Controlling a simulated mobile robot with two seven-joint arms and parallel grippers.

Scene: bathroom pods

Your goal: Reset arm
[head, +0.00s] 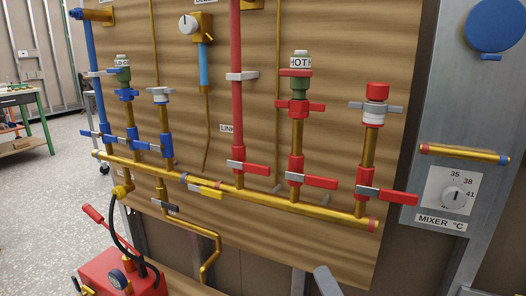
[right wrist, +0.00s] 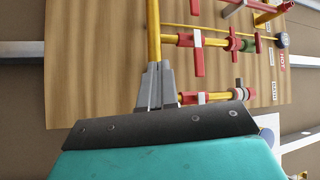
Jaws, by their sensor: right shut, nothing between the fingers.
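My right gripper (head: 327,281) shows only as a grey tip at the bottom edge of the head view, in front of the wooden panel (head: 330,130). In the right wrist view its grey fingers (right wrist: 156,88) are shut together and empty. They point toward the horizontal brass pipe (head: 270,201). The pipe (right wrist: 154,30) appears just beyond the fingertips; I cannot tell whether they touch. Red valve handles (head: 312,181) sit close by on the hot side. My left gripper is not in view.
Blue valves (head: 133,139) are at the panel's left. A red pump box (head: 120,277) with a gauge and black hose stands at lower left. A mixer dial (head: 453,196) is on the grey post at right. A green-topped bench (head: 18,99) stands far left beside open floor.

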